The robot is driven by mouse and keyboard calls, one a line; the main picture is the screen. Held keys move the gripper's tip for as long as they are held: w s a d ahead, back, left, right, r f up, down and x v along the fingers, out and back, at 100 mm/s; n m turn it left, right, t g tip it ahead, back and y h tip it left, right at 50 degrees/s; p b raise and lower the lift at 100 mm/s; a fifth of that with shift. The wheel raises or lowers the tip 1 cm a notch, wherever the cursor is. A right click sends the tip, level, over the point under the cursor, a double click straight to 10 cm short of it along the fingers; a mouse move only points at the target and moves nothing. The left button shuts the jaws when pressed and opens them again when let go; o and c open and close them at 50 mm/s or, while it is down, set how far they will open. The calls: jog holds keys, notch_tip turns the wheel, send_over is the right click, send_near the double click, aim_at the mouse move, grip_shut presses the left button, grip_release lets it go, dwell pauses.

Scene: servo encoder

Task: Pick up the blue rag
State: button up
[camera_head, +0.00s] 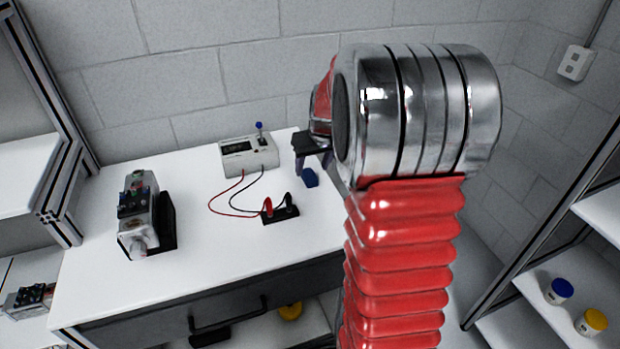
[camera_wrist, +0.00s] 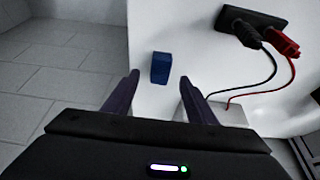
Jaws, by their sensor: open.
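The blue rag (camera_head: 309,177) looks like a small blue block on the white tabletop. I cannot tell whether a fingertip touches the table.
On the white table (camera_head: 200,275) are a grey meter box (camera_head: 247,155) with a blue-knobbed lever, a black connector block (camera_head: 281,211) with red and black leads, and a servo unit (camera_head: 140,210) at left. A shelf (camera_head: 560,285) with jars is at right.

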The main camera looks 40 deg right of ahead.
aim_at(310, 175)
jog(key=shift+x, duration=2.3)
jog(key=shift+s+a, duration=0.1)
jog(key=shift+c, duration=0.6)
jog(key=c, duration=1)
